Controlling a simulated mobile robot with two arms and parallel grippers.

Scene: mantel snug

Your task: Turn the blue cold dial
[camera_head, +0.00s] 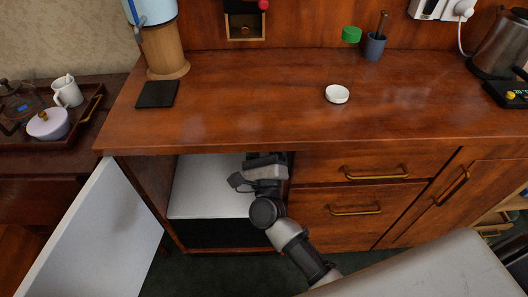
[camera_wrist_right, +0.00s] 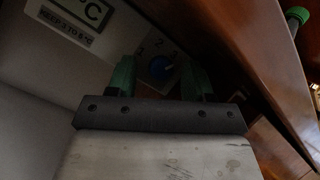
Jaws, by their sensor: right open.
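The blue cold dial (camera_wrist_right: 162,67) shows in the right wrist view, on a panel with numbers marked around it. My right gripper (camera_wrist_right: 159,75) is open, with one green-looking fingertip on each side of the dial in that view. I cannot tell whether the fingers touch it. In the head view my right gripper (camera_head: 242,181) reaches into the open white-lined compartment (camera_head: 205,190) under the counter. The dial is hidden there by the counter and my arm. My left gripper is not in view.
The white compartment door (camera_head: 98,235) hangs open at the left. The wooden counter (camera_head: 250,105) overhangs the compartment. Drawers with brass handles (camera_head: 355,210) stand to the right. A sign (camera_wrist_right: 85,17) sits beside the dial. A white lid-like disc (camera_head: 337,94) lies on the counter.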

